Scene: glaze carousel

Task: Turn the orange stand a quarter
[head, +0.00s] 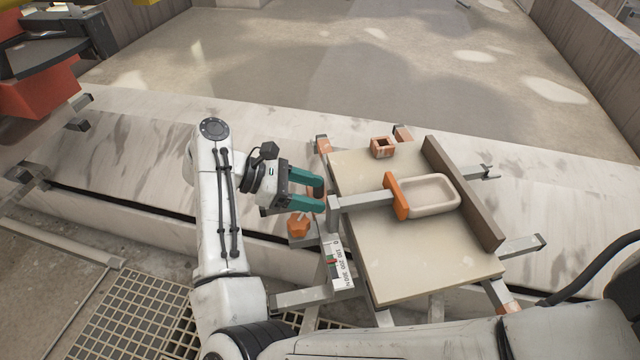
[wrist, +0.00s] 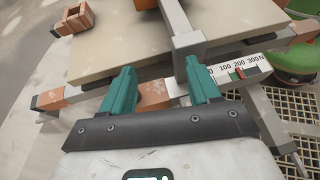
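A beige board (head: 395,265) lies on a grey frame with orange end pieces (head: 507,296); this looks like the orange stand, though I cannot be sure. An upright orange plate (head: 397,196) on a grey bar (head: 365,200) is against a beige dish (head: 431,195) on the board. My gripper (head: 322,194) is open at the board's left edge, its teal fingers apart. In the wrist view, my gripper (wrist: 160,68) points at the board's edge (wrist: 125,60), with an orange piece (wrist: 154,95) showing between the fingers. The right finger is close to a grey post (wrist: 188,45); contact is unclear.
A force scale (head: 340,266) and an orange knob (head: 298,225) are at the frame's left side. A small hollow orange block (head: 382,147) sits at the board's back. A brown rail (head: 462,193) borders the right edge. A floor grating (head: 135,312) lies front left.

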